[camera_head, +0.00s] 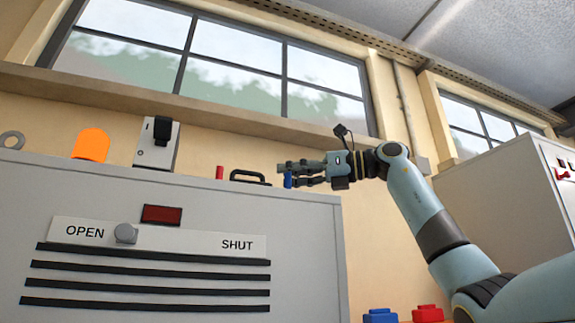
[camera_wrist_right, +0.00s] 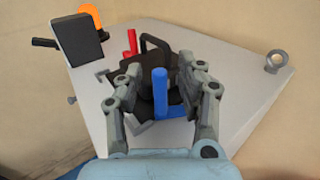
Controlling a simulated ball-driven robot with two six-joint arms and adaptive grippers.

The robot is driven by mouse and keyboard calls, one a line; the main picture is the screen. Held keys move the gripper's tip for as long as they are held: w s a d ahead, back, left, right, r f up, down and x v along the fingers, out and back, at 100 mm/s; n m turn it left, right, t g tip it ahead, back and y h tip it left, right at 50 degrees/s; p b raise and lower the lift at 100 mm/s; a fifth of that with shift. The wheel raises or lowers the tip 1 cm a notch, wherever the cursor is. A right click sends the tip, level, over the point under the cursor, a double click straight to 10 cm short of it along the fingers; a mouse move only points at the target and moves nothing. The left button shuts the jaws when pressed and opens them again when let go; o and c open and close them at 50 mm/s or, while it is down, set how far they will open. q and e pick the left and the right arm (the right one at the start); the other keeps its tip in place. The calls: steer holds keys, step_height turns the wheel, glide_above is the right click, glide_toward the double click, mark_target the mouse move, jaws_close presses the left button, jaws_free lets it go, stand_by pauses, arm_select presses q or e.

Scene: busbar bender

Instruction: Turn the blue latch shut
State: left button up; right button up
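The blue latch (camera_wrist_right: 160,94) stands up as a post between the two fingers of my right gripper (camera_wrist_right: 161,74) in the wrist view. A gap shows on each side of it, so the gripper is open around it and not closed on it. In the head view the latch (camera_head: 287,180) is a small blue piece at the right end of the cabinet top, at the fingertips of my right gripper (camera_head: 290,173). Its base is partly hidden by the fingers. My left gripper is out of view.
The grey cabinet (camera_head: 310,235) has an OPEN–SHUT plate with a grey knob (camera_head: 125,233) beside OPEN. On top are a red post (camera_head: 219,172), a black handle (camera_head: 250,176), a grey box (camera_head: 155,155) with a black part, and an orange piece (camera_head: 91,145). Red and blue blocks lie lower right.

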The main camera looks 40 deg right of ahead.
steer(key=shift+w+a, duration=0.3)
steer(key=shift+w, duration=0.1)
jaws_close()
